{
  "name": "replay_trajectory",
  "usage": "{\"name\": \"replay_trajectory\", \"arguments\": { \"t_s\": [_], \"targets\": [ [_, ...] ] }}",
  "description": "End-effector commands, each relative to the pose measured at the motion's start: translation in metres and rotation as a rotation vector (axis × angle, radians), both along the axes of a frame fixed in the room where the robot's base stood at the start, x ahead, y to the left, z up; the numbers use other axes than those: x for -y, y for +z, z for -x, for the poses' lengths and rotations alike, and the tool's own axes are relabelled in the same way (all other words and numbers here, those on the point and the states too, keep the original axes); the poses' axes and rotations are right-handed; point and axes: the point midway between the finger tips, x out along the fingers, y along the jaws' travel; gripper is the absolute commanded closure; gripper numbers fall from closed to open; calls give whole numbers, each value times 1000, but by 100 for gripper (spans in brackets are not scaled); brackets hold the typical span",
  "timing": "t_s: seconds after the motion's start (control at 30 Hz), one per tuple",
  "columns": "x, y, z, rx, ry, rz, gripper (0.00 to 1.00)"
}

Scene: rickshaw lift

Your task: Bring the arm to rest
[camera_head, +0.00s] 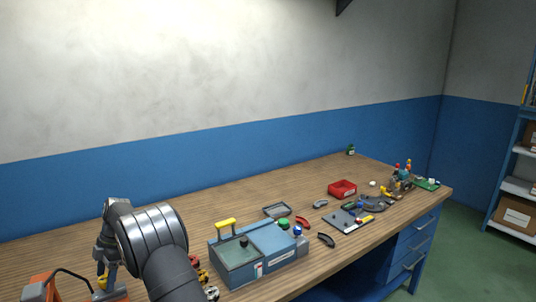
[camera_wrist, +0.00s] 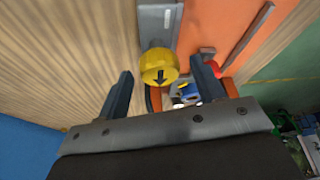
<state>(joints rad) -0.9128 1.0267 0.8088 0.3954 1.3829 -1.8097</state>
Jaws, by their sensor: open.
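My gripper (camera_wrist: 163,82) is open in the wrist view, with its two dark fingers apart and nothing held between them. A round yellow knob (camera_wrist: 158,66) with a dark arrow shows just beyond and between the fingertips; I cannot tell whether a finger touches it. In the head view my gripper (camera_head: 106,262) points down at the lower left, over an orange device (camera_head: 38,288) with a dark curved handle. My own arm links hide part of this area.
A blue box (camera_head: 262,255) with a yellow handle stands right of my arm. A red tray (camera_head: 342,188), a dark board (camera_head: 347,220) and several small tools lie farther right on the wooden bench (camera_head: 200,215). The bench's back left is clear. A blue-and-grey wall runs behind.

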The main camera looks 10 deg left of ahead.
Motion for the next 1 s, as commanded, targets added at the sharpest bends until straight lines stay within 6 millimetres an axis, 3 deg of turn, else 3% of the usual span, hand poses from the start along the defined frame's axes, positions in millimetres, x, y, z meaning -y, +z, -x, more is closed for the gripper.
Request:
{"name": "replay_trajectory", "arguments": {
  "t_s": [0.47, 1.0],
  "targets": [
    [1, 7, -3, 1, -1, -2, 38],
    [19, 99, -36, 3, -1, -3, 38]
  ]
}}
